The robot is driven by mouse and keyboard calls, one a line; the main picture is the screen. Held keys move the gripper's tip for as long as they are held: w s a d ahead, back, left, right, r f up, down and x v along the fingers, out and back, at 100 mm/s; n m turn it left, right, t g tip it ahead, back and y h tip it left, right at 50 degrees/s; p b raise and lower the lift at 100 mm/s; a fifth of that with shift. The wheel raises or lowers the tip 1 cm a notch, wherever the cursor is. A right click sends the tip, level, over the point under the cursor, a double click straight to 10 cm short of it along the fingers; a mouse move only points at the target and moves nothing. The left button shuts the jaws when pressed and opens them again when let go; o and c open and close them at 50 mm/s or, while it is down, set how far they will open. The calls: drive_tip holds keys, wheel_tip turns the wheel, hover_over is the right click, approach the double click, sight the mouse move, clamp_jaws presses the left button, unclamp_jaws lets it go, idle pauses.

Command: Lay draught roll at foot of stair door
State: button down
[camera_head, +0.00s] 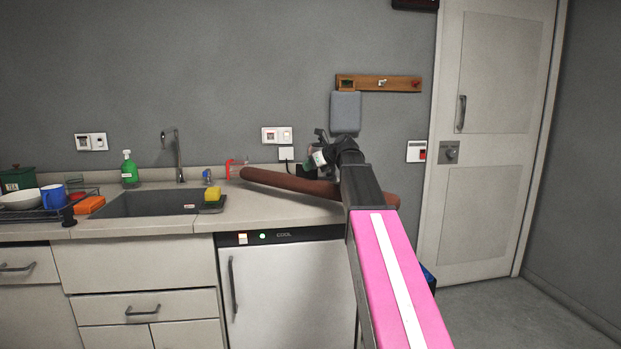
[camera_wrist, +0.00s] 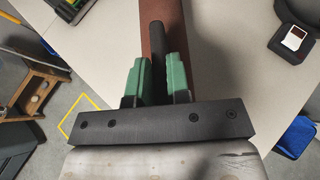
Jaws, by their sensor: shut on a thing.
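The draught roll (camera_head: 290,182) is a long brown roll along the counter's front right, its right end reaching past my arm. I cannot tell whether it touches the counter. In the wrist view the roll (camera_wrist: 178,22) runs away under my gripper (camera_wrist: 157,78). The green fingers are shut on a dark strip along the roll, apparently part of it. In the head view my gripper is mostly hidden behind my wrist. A pale door (camera_head: 490,130), the only door seen and presumably the stair door, is shut at the right, its foot at floor level.
The counter (camera_head: 255,210) holds a sink (camera_head: 150,203), a yellow sponge (camera_head: 213,195) and a green bottle (camera_head: 129,168). A small fridge (camera_head: 285,285) stands below. A blue object (camera_wrist: 298,136) is on the floor near the counter's end. Floor before the door looks clear.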

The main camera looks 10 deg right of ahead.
sight(311, 176)
drive_tip(key=shift+w+d+f, duration=0.2)
drive_tip(key=shift+w+d, duration=0.1)
drive_tip(key=shift+w, duration=0.05)
drive_tip(key=shift+f, duration=2)
drive_tip(key=shift+f, duration=0.1)
drive_tip(key=c, duration=1.1)
unclamp_jaws()
